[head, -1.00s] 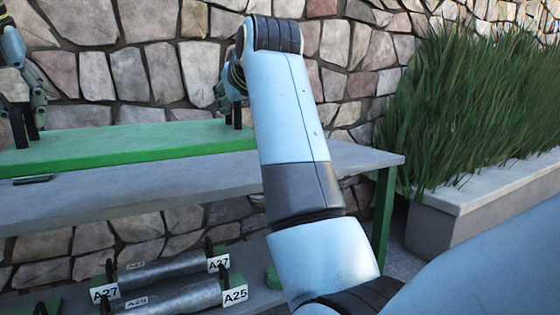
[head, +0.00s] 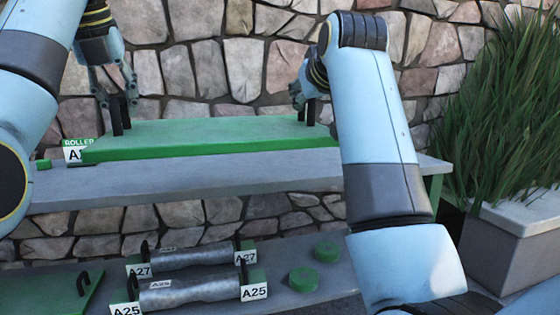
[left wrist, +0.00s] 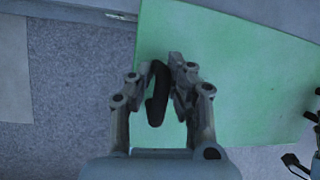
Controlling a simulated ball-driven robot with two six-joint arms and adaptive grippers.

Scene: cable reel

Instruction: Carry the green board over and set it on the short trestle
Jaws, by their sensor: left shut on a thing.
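The green board (head: 215,137) is a long flat panel, level, on or just above the grey bench top; I cannot tell which. It has a dark upright handle near each end. My left gripper (head: 118,103) is shut on the board's left handle (left wrist: 157,95), which also shows between the fingers in the left wrist view. My right gripper (head: 302,101) is at the right handle (head: 310,112), partly hidden behind my right arm, so its fingers do not show clearly. I cannot make out the short trestle in these views.
The grey bench top (head: 270,172) has bare room in front of the board. A lower shelf (head: 215,305) holds metal rollers (head: 190,291) with A25 and A27 tags, and green discs (head: 304,279). A stone wall stands behind. A grassy planter (head: 515,225) is at the right.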

